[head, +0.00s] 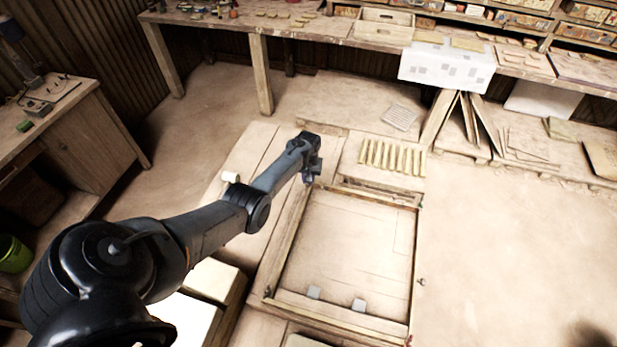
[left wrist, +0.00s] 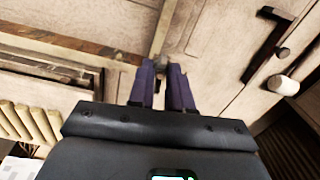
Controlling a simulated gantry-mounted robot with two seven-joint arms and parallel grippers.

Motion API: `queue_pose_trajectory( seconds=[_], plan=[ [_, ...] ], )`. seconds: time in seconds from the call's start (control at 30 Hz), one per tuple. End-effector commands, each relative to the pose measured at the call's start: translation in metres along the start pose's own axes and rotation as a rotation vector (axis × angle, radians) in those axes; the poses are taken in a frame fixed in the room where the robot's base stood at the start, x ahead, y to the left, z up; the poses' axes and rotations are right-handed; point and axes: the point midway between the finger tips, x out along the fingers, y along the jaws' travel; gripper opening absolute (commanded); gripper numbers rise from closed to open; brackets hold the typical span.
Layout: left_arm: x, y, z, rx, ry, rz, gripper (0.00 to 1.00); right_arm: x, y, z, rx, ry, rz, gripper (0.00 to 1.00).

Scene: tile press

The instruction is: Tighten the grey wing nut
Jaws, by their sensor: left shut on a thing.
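My left arm reaches in from the left in the head view, and its gripper (head: 311,176) is at the far left corner of the wooden press frame (head: 412,250). In the left wrist view the two dark purple fingers of the left gripper (left wrist: 162,72) point at a wooden beam. A small grey piece, the grey wing nut (left wrist: 161,61), shows between the fingertips, and the gripper is shut on it. Its wings are mostly hidden by the fingers. In the head view the nut is hidden behind the gripper. My right gripper is not in view.
A row of pale strips (head: 391,157) lies just beyond the frame. A workbench (head: 310,28) runs along the back. The floor at right is clear.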

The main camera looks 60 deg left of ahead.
Motion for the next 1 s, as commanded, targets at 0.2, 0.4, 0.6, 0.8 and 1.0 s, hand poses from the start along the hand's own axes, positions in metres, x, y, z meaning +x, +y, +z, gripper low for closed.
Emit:
queue_pose_trajectory(
  seconds=[0.2, 0.4, 0.6, 0.8, 1.0],
  plan=[
    [-0.0004, -0.0006, -0.0005, 0.091, 0.001, -0.001, 0.0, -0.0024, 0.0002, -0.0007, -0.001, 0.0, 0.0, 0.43],
    [-0.0002, -0.0002, -0.0004, 0.128, 0.001, 0.0, 0.0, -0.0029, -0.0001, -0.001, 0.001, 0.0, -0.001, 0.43],
    [-0.0001, -0.0001, -0.0004, 0.136, 0.001, 0.0, 0.0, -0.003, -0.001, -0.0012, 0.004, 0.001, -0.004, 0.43],
    [0.0, -0.0001, -0.0004, 0.135, 0.001, 0.0, 0.0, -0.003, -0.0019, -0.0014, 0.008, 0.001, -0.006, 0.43],
    [0.0, -0.0001, -0.0003, 0.134, 0.001, 0.0, 0.45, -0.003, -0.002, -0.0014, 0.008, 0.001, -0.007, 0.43]
  ],
)
